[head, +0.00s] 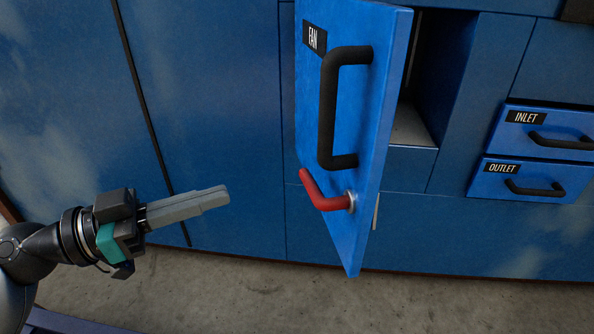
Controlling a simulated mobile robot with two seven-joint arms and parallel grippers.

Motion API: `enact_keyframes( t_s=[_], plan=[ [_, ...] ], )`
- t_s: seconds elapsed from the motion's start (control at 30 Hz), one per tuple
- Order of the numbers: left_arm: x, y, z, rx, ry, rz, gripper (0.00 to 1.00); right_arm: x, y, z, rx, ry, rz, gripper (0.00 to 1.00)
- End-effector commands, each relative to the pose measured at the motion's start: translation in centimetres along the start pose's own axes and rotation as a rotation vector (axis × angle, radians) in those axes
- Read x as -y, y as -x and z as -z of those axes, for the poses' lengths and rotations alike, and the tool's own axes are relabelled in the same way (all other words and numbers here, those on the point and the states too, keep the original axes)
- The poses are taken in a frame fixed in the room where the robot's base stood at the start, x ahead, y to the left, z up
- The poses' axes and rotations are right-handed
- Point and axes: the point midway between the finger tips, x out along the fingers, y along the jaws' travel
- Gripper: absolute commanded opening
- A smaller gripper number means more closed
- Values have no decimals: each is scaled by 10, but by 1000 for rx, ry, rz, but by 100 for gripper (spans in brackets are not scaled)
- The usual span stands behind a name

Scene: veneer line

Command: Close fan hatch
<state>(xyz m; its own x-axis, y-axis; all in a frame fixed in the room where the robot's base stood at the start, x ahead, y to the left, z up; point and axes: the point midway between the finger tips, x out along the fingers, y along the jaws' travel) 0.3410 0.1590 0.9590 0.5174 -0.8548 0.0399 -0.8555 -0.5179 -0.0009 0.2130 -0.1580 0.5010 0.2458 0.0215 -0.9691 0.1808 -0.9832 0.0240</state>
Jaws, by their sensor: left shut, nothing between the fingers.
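The fan hatch (377,108) is a blue door with a black "FAN" label (314,38). It stands open, swung out toward me, with a dark opening showing on its right. On its face are a black bar handle (328,110) and a red lever (325,198) below it. My left gripper (226,194) is shut and empty, to the left of the hatch and apart from it, at about the height of the red lever. My right gripper is not in view.
Two blue drawers labelled "INLET" (555,120) and "OUTLET" (530,181) sit shut at the right, each with a black handle. Flat blue cabinet panels (215,90) fill the left. The concrete floor (230,290) in front is clear.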

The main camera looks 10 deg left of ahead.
Motion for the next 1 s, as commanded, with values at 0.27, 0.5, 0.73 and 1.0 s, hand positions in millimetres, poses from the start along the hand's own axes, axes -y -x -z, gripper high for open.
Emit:
enact_keyframes(
  t_s=[0.27, 0.5, 0.73, 1.0],
  plan=[
    [-1, -38, 1, 1, -3, -3, 0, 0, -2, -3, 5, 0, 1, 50],
    [0, -72, 2, -2, 0, -1, 0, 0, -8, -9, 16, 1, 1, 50],
    [0, -104, 1, -2, 1, 0, 0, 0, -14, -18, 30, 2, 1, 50],
    [0, -124, 0, 2, 1, 2, 0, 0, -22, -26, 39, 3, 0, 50]
  ],
)
